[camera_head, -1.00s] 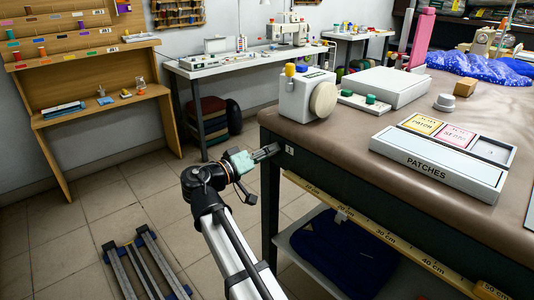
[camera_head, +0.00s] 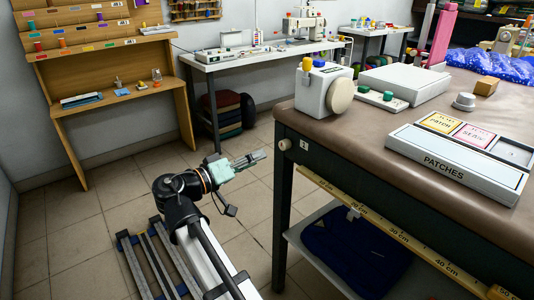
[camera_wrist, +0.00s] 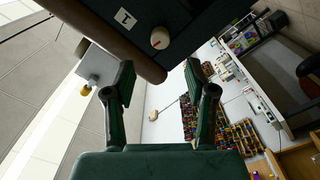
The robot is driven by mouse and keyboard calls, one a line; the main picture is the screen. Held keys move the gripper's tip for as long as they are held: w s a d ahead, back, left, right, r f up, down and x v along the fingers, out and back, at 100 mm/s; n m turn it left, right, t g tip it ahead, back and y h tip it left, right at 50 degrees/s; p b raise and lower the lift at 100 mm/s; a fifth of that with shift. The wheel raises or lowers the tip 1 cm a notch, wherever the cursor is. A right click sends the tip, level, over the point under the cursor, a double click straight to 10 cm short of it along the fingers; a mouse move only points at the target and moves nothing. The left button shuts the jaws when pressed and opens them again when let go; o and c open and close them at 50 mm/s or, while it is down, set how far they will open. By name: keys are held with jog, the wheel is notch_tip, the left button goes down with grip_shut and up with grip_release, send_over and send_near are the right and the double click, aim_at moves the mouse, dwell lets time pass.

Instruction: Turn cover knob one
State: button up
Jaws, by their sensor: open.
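The cover knob (camera_head: 285,144) is a small cream round knob on the dark side of the table, near its front left corner. A white label marked 1 (camera_head: 304,144) sits beside it. In the wrist view the knob (camera_wrist: 160,38) shows a small red mark, with the label (camera_wrist: 124,18) to its left. My gripper (camera_head: 260,157) is open and empty, to the left of the knob and apart from it. In the wrist view the knob lies ahead of and above the gap between my dark green fingers (camera_wrist: 160,80).
The brown tabletop (camera_head: 370,137) carries a white machine (camera_head: 325,90) near the corner and a patches box (camera_head: 461,160). A yellow ruler strip (camera_head: 365,215) runs along the table's front. A lower shelf holds dark blue fabric (camera_head: 355,250). Open floor lies left of the table.

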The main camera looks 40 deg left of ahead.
jog(key=shift+v, duration=1.1)
